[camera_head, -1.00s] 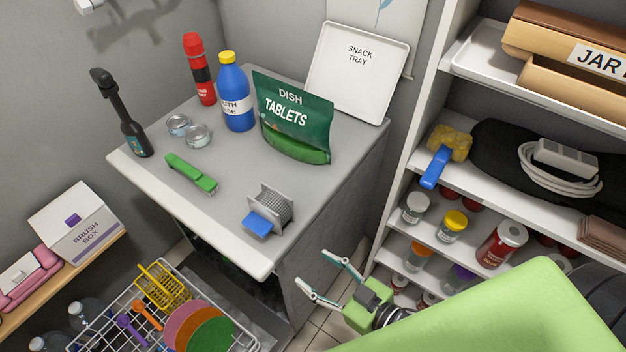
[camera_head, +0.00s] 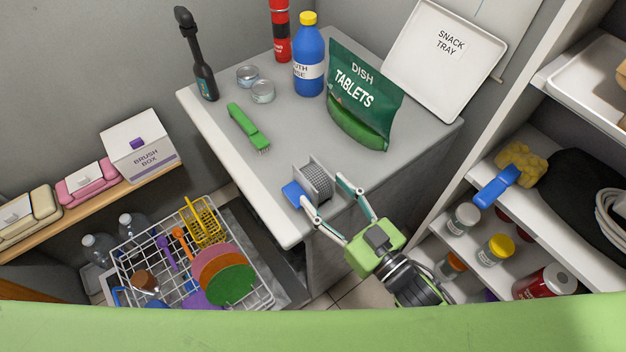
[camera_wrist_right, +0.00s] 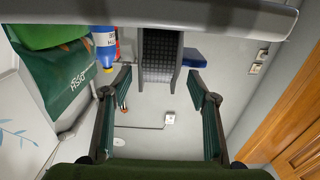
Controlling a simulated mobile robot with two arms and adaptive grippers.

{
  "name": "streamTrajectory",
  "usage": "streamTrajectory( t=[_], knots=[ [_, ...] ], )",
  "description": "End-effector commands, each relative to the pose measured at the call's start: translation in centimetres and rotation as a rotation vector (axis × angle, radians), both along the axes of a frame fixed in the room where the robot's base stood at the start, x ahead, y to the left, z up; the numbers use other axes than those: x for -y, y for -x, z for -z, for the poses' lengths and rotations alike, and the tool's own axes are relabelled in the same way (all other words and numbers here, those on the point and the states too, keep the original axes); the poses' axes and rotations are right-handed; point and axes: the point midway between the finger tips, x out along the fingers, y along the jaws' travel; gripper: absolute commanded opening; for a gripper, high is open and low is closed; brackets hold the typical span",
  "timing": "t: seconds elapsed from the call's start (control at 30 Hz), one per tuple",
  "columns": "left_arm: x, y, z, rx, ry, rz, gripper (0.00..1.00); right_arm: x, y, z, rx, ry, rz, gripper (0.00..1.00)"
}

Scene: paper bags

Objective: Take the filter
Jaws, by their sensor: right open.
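The filter (camera_head: 316,176), a grey ribbed drum between flat plates with a blue tab at its left, stands on the grey counter (camera_head: 282,132) near its front edge. My right gripper (camera_head: 321,189) is open, with its fingers reaching over the counter edge to the near side of the filter. In the right wrist view the filter (camera_wrist_right: 161,50) shows between and just beyond the two spread fingertips (camera_wrist_right: 159,75). I cannot tell whether a finger touches it. My left gripper is not in view.
A green dish tablets bag (camera_head: 360,100) stands behind the filter, with a white snack tray (camera_head: 445,60) behind it. A green brush (camera_head: 247,126) lies to the left. A blue bottle (camera_head: 308,58) and tins stand farther back. A wire rack (camera_head: 130,262) is below left; shelves (camera_head: 500,212) are right.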

Motion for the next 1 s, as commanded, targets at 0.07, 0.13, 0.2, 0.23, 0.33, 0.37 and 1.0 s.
streamTrajectory(
  t=[0.07, 0.13, 0.2, 0.23, 0.33, 0.37, 1.0],
  knots=[
    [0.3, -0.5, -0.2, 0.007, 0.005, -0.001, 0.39, -0.2, -0.4, -0.1, 0.0, 0.0, 0.0, 0.54],
    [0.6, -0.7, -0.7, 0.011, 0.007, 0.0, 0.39, -0.6, -1.1, -0.2, 0.001, -0.002, 0.001, 0.54],
    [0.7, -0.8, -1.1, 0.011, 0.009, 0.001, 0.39, -1.1, -2.0, -0.3, 0.002, -0.001, 0.0, 0.54],
    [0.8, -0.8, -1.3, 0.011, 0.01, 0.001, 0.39, -1.3, -2.4, -0.3, 0.002, -0.001, 0.001, 0.54],
    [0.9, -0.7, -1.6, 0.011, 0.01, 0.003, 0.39, -2.1, -3.6, -0.2, 0.002, -0.001, 0.001, 0.54],
    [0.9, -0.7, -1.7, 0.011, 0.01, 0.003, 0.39, -2.3, -3.9, -0.1, 0.001, -0.002, 0.0, 0.54],
    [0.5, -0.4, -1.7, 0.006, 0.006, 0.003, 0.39, -2.8, -4.5, 0.1, 0.0, -0.001, 0.0, 0.07]
  ],
)
